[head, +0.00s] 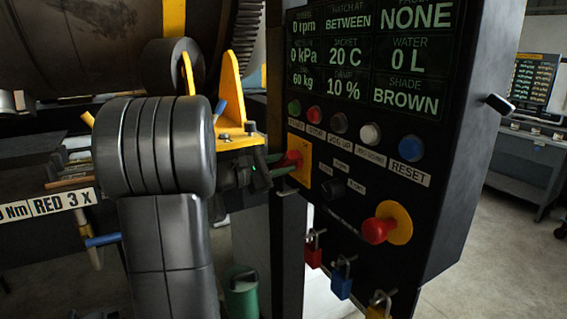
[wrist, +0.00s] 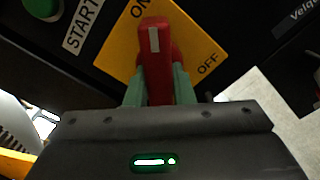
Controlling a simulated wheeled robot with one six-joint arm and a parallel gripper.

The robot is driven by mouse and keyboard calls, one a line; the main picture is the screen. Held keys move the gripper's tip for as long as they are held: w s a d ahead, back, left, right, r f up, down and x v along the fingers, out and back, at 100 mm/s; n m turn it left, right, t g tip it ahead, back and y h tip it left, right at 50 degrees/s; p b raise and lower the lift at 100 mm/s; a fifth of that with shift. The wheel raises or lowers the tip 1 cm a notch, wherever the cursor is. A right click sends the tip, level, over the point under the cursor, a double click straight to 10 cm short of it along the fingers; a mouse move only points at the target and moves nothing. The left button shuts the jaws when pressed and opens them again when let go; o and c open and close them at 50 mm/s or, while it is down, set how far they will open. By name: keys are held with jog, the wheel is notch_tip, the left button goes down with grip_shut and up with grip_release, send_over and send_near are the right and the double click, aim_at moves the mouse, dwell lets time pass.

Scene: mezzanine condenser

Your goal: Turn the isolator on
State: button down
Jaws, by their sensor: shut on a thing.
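The isolator is a red rotary handle (wrist: 153,64) on a yellow plate (wrist: 118,42) marked ON and OFF. In the wrist view its white-marked end points up the picture, close to ON and away from OFF at the right. I cannot tell whether it lines up exactly with ON. My gripper (wrist: 158,88) is shut on the handle, with a green finger on each side. In the head view the red handle (head: 291,158) shows at the panel's left edge, with my gripper (head: 285,169) reaching it from the left. The handle's lower part is hidden by my gripper.
A red emergency knob (head: 376,230) sticks out at the lower right of the panel. Several padlocks, including a blue one (head: 341,284), hang below. A row of buttons with a blue RESET (head: 411,148) lies above. A yellow bracket (head: 232,95) stands close behind my arm.

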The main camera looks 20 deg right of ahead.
jog(key=shift+f+n, duration=0.1)
jog(key=shift+n, duration=0.2)
jog(key=c, duration=1.2)
grip_release()
jog(key=shift+c, duration=0.2)
jog(key=s+a+b, duration=0.1)
jog(key=a+b, duration=0.1)
jog(key=a, duration=1.1)
jog(key=shift+a, duration=0.4)
jog(key=d, duration=0.4)
jog(key=d+p, duration=0.1)
jog(key=d, duration=0.4)
jog(key=w+d+p, duration=0.1)
jog(key=d, duration=0.3)
jog(key=shift+d, duration=0.4)
